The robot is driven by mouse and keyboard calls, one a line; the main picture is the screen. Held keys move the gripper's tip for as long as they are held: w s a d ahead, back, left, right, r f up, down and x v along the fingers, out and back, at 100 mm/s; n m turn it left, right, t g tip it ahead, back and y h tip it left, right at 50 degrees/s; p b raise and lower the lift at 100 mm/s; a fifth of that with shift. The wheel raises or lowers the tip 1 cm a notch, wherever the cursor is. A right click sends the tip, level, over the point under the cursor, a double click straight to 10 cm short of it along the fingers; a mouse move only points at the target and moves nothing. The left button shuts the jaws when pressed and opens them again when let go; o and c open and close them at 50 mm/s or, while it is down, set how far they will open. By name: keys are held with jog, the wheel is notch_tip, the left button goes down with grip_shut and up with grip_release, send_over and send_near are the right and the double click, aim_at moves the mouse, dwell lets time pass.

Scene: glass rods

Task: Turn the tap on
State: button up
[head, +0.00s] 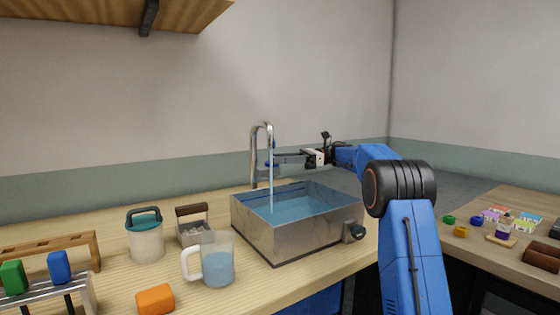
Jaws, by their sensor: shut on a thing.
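The chrome gooseneck tap (254,155) rises behind the metal sink basin (285,240). A thin stream of water (271,185) falls from its spout into the basin, where blue water lies. My gripper (276,160) reaches in from the right at the tap, above the basin's far side. It is shut at a small blue part beside the tap's stem, which looks like the tap handle (268,164). The fingers are small in this view and partly hide the contact.
A glass jug with blue liquid (219,265), a lidded canister (147,238) and an orange block (155,299) stand left of the basin. A rack (50,290) is at far left. Small coloured pieces lie on the right table (520,205). A shelf (100,15) hangs upper left.

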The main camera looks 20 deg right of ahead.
jog(key=shift+w+n+g, duration=0.15)
jog(key=shift+n+g, duration=0.35)
jog(key=shift+g, duration=0.3)
jog(key=shift+w+n+g, duration=0.15)
jog(key=shift+n+g, duration=0.35)
jog(key=shift+g, duration=0.3)
jog(key=shift+r, duration=0.1)
jog(key=o, duration=1.1)
jog(key=shift+a, duration=0.1)
jog(key=shift+c, duration=0.2)
